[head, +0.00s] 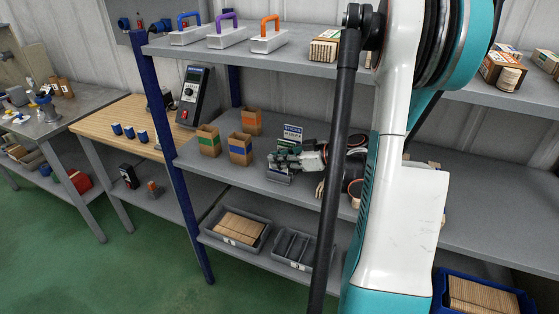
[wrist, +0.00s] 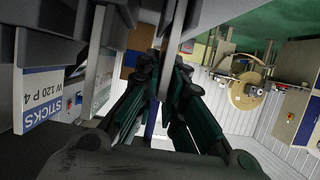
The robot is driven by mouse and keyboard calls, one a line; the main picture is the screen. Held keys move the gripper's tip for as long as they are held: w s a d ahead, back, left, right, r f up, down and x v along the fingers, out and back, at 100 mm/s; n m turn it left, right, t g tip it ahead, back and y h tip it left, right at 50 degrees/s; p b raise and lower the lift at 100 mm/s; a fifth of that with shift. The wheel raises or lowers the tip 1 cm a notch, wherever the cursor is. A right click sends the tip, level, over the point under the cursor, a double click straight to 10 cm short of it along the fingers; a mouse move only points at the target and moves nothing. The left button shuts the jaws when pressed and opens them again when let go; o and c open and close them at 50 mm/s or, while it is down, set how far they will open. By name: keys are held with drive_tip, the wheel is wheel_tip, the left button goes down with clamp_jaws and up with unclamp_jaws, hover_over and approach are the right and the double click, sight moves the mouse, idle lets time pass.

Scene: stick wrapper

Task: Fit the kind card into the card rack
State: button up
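A white card with a blue band reading "STICKS" (head: 292,132) stands upright at a grey card rack (head: 278,179) on the middle shelf. In the wrist view the card (wrist: 42,100) is at the left, beside grey rack parts, and reads "STICKS W 120 P 4". My gripper (head: 277,160) reaches in from the right, in front of the card and low at the rack. In the wrist view my gripper's dark fingers (wrist: 165,75) point away, with a thin pale strip between or behind them. I cannot tell whether they hold it.
Grey bins (head: 237,229) sit on the shelf below. A blue post (head: 176,165) bounds the shelf at left. The upper shelf (head: 300,60) overhangs.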

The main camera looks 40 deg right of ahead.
drive_tip(key=shift+o, duration=0.7)
drive_tip(key=shift+r, duration=0.1)
drive_tip(key=shift+s+d+r, duration=0.1)
drive_tip(key=shift+s+r, duration=0.05)
drive_tip(key=shift+s, duration=0.1)
drive_tip(key=p+v, duration=0.3)
drive_tip(key=v, duration=0.8)
drive_tip(key=shift+s, duration=0.2)
